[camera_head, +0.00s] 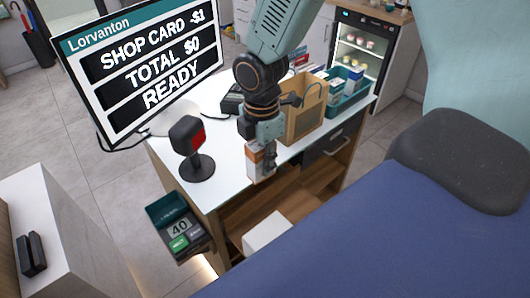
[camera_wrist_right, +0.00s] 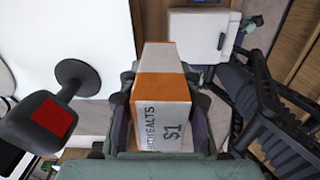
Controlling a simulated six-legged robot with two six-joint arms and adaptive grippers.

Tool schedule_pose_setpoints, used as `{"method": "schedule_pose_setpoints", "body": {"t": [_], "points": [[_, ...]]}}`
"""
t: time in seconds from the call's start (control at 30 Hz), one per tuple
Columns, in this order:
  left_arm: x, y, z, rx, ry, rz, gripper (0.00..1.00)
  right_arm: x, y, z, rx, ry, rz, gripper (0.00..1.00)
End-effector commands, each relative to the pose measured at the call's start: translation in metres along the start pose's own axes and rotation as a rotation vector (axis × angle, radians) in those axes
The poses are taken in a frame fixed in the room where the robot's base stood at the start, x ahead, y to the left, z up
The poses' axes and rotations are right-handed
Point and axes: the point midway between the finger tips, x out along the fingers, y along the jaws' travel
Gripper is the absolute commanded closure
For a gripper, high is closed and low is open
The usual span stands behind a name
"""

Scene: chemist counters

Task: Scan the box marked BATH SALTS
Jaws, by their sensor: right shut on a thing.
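The box marked BATH SALTS (camera_wrist_right: 163,104) is white with an orange band and a $1 mark, seen in the right wrist view. In the head view the box (camera_head: 261,161) hangs below my right gripper (camera_head: 267,143), over the counter's front edge. My right gripper (camera_wrist_right: 168,120) is shut on the box. The scanner (camera_head: 188,136), dark with a red window, stands on a round base on the white counter, left of the box and apart from it. The scanner also shows in the right wrist view (camera_wrist_right: 42,122). My left gripper is not in view.
The screen (camera_head: 145,65) reads SHOP CARD -$1, TOTAL $0, READY. A paper bag (camera_head: 305,108) and a teal basket (camera_head: 347,92) stand right of the box. White counter (camera_head: 222,165) is bare between scanner and box.

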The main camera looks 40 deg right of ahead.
Motion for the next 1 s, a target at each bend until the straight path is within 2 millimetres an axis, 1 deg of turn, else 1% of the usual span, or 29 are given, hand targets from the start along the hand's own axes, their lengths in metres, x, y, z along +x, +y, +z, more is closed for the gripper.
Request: {"method": "schedule_pose_setpoints", "body": {"t": [0.03, 0.23, 1.0], "points": [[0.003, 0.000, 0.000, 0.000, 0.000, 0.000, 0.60, 0.007, 0.001, 0.000, 0.000, -0.001, -0.001, 1.00], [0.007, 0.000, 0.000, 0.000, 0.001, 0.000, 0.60, 0.018, 0.003, -0.002, 0.000, 0.000, 0.000, 1.00], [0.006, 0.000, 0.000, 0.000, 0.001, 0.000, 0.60, 0.019, 0.004, -0.002, 0.000, 0.000, 0.001, 1.00]]}}
